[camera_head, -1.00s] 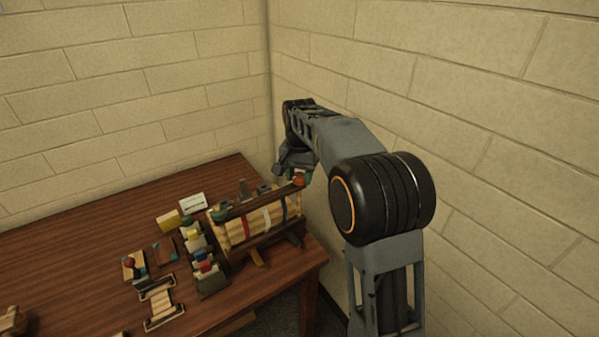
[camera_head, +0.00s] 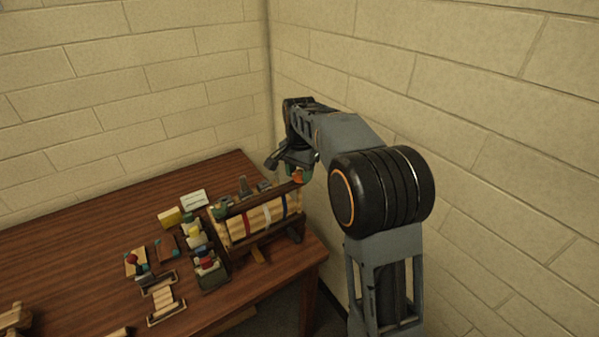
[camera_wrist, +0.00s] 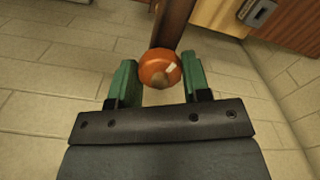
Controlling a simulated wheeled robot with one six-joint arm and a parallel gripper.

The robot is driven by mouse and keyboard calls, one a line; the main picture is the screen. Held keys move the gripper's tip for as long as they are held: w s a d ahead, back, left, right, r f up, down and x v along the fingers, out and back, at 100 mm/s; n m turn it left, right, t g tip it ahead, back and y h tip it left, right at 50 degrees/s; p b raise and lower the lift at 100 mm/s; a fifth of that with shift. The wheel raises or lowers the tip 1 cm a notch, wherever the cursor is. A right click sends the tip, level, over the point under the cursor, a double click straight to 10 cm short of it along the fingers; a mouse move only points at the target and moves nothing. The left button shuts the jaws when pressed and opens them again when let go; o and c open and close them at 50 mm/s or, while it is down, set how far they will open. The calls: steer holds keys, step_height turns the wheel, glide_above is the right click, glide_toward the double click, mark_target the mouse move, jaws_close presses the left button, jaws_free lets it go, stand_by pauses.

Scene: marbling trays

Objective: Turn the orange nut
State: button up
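The orange nut (camera_head: 298,175) is a round knob on the right end of the dark wooden beam on top of the log-like press. In the wrist view the orange nut (camera_wrist: 160,68) lies between the two green fingertips, with the brown beam (camera_wrist: 172,25) running away behind it. My gripper (camera_wrist: 158,78) is open around it. In the head view my gripper (camera_head: 302,168) is partly hidden by my arm.
The press (camera_head: 258,222) stands at the right end of the wooden table (camera_head: 90,235), near the block wall. Several small coloured blocks and stands (camera_head: 195,240) sit left of it. A small wooden rack (camera_head: 163,300) lies in front. The table's left part is mostly clear.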

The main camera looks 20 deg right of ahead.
steer(key=o, duration=0.5)
steer(key=shift+c, duration=0.2)
step_height(320, 180, up, 14)
steer(key=shift+p, duration=0.4)
steer(key=shift+f, duration=0.1)
